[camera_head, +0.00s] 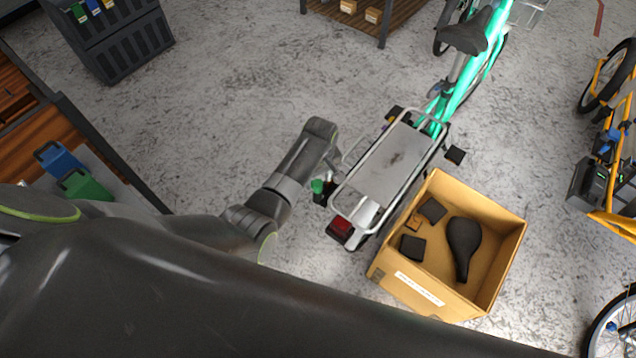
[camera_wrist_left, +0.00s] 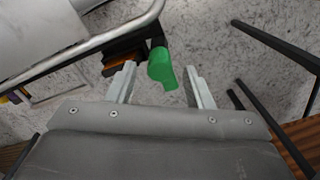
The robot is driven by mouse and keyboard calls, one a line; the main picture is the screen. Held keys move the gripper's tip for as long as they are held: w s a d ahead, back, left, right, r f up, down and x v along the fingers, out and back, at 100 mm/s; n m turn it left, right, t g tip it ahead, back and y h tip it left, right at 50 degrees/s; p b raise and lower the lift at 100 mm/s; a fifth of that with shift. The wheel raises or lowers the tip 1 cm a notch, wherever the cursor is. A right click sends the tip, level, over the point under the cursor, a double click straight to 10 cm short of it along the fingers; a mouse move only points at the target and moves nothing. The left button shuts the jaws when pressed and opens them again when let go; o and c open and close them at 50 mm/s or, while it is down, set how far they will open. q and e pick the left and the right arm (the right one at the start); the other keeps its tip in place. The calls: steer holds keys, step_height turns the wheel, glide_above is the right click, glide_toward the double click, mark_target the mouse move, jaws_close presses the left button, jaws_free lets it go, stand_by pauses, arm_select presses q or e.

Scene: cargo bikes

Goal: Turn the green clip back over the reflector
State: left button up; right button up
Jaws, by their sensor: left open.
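The green clip (camera_head: 317,186) shows small at the left side of the silver rear rack (camera_head: 358,192) of the teal cargo bike. In the left wrist view the green clip (camera_wrist_left: 162,70) sticks out from a dark mount by the rack's tube. An amber piece (camera_wrist_left: 125,52), which looks like the reflector, lies to the left of the clip, uncovered. My left gripper (camera_wrist_left: 160,84) is open, its two pale fingers on either side of the clip, with visible gaps. In the head view my left gripper (camera_head: 325,190) is partly hidden by its own wrist. My right gripper is not in view.
A red rear lamp (camera_head: 341,228) sits at the rack's end. A cardboard box (camera_head: 503,262) holding a saddle and dark blocks stands right of the rack. A blue bin (camera_head: 58,160) and green bin (camera_head: 84,186) are at the left. Grey floor left of the rack is clear.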

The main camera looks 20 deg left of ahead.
arm_select(q)
steer(key=shift+f, duration=1.4)
